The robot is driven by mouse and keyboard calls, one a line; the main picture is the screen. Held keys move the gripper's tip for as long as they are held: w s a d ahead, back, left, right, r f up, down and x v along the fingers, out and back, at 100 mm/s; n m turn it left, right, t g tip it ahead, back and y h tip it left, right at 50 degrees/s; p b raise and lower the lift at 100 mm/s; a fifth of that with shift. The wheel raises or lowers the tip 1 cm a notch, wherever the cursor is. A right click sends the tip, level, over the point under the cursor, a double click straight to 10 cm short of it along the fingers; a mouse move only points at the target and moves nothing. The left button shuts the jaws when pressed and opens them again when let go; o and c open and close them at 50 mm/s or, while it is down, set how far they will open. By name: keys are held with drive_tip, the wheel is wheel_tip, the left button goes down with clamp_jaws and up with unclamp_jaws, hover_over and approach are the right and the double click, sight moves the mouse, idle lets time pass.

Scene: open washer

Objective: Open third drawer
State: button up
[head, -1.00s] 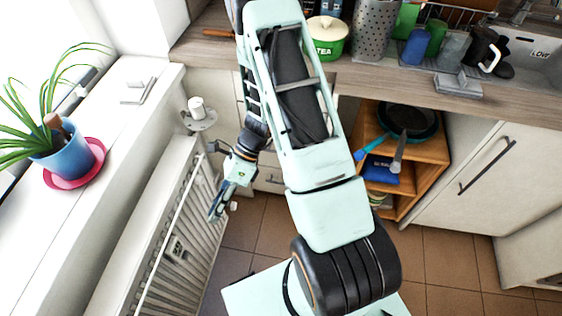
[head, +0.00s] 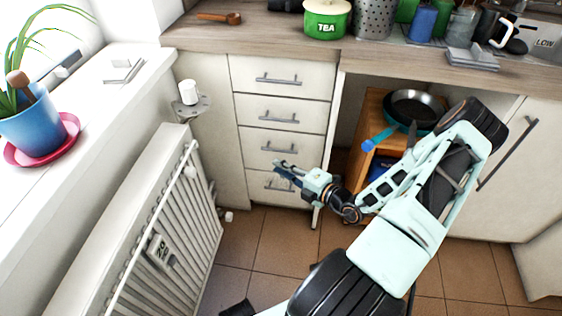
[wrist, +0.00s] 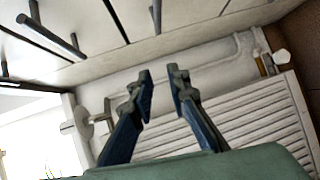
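A stack of white drawers (head: 308,75) with grey bar handles stands in the middle of the head view, all shut. The third drawer from the top (head: 306,143) has its handle (head: 283,148) just above my gripper (head: 279,171). My gripper's dark fingers point left in front of the lowest drawer (head: 262,195) and partly cover it. In the wrist view my gripper (wrist: 159,77) is open and empty, its two fingertips apart. Drawer fronts with bar handles (wrist: 52,36) show above the fingers there. No handle lies between the fingers.
A white radiator (head: 165,225) stands left of the drawers and also shows in the wrist view (wrist: 245,125). An open wooden shelf unit with pans (head: 412,108) is at right. Tiled floor (head: 285,235) is clear in front.

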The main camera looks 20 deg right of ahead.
sight(280, 150)
drive_tip(key=d+f+m+t+h+b, duration=0.1)
drive_tip(key=d+f+m+h, duration=0.1)
drive_tip(key=d+m+h, duration=0.3)
drive_tip(key=w+b, duration=0.1)
drive_tip(key=w, duration=0.2)
drive_tip(key=w+y+b, duration=0.1)
drive_tip(key=w, duration=0.2)
drive_tip(key=w+a+f+n+y+b, duration=0.1)
drive_tip(key=w, duration=0.2)
drive_tip(key=shift+w, duration=0.35)
clamp_jaws()
